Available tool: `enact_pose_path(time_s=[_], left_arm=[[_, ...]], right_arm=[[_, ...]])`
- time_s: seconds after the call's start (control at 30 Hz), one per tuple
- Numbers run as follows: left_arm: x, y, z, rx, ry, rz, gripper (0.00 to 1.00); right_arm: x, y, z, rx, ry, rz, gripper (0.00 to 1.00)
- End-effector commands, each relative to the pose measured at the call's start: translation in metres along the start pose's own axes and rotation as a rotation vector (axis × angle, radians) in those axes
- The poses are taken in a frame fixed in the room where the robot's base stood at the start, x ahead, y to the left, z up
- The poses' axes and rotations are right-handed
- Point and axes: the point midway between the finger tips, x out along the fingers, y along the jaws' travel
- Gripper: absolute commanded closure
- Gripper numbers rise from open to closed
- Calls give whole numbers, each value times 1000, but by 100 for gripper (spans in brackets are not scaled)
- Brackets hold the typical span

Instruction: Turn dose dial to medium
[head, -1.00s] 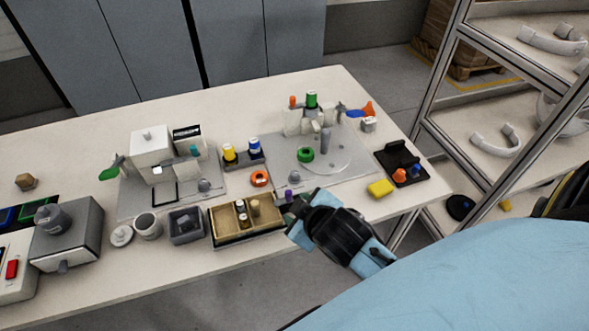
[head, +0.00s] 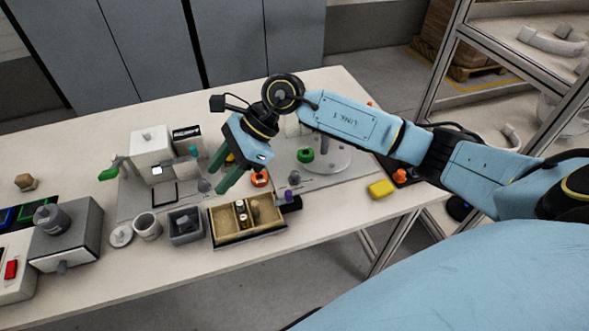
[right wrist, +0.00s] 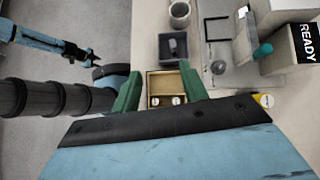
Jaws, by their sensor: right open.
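The white machine (head: 150,150) with the dark "READY" display (right wrist: 306,42) stands on a grey base plate at the left station. A small grey round knob (head: 204,186), which looks like the dose dial, sits at the plate's front right; it also shows in the right wrist view (right wrist: 218,67). Its setting is too small to read. My right gripper (head: 212,184) has green fingers spread apart and empty, pointing down near the knob, with the knob outside the jaws in the right wrist view (right wrist: 160,70). My left gripper (right wrist: 90,57) shows only small in the right wrist view.
A wooden tray (head: 212,228) with small jars lies at the table's front. A grey square bin (head: 184,226) and a grey cup (head: 148,227) stand to its left. An orange ring (head: 259,179) lies behind the tray. My right arm covers part of the right station.

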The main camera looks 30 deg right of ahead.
Motion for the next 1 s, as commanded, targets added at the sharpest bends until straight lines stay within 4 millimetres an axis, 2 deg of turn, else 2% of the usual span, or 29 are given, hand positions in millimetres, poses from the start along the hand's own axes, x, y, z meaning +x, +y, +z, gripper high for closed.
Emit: enact_pose_path(time_s=[0.03,0.1,0.2,0.3,0.4,0.57,1.0], left_arm=[[0,0,0,0,0,0,64],[0,0,0,0,0,0,64],[0,0,0,0,0,0,64],[1,0,0,0,0,0,64],[1,0,0,0,0,0,64],[1,0,0,0,0,0,64],[7,0,1,1,-1,0,64]], right_arm=[[-17,-12,-24,-51,149,-5,56],[-42,-24,-57,-98,344,3,56],[-79,-35,-91,-125,563,20,56],[-109,-40,-110,-125,706,35,56],[-123,-42,-120,-119,778,45,56],[-118,-42,-133,-116,800,53,56],[-55,-41,-195,-114,794,52,56]])
